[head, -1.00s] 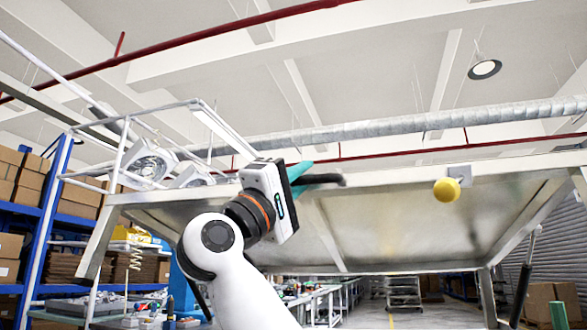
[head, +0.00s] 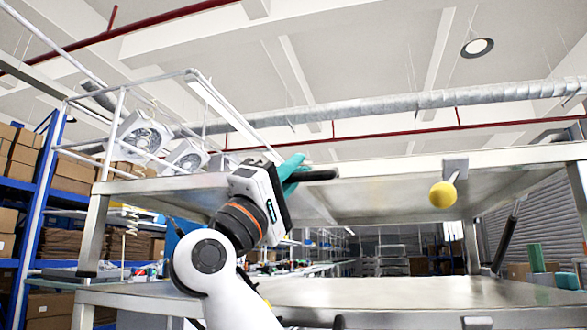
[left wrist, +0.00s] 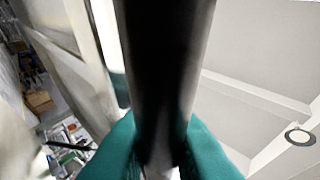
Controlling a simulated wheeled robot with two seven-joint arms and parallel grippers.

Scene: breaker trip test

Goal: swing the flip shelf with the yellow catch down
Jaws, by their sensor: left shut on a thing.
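The yellow ball-shaped catch (head: 443,194) hangs on a short stem from a grey bracket (head: 455,167) at the metal shelf's front edge, right of centre in the head view. The upper metal panel (head: 385,195) is seen from below. My left gripper (head: 292,172), with teal fingers, is shut on a black bar handle (head: 319,175) in front of this panel, left of the yellow catch. In the left wrist view the dark bar (left wrist: 165,70) runs between the teal fingers. Where the bar joins the shelf is hidden. My right gripper is not in view.
A lower metal surface (head: 370,292) lies below the panel. A dark strut (head: 507,238) and a green block (head: 535,258) are at the right.

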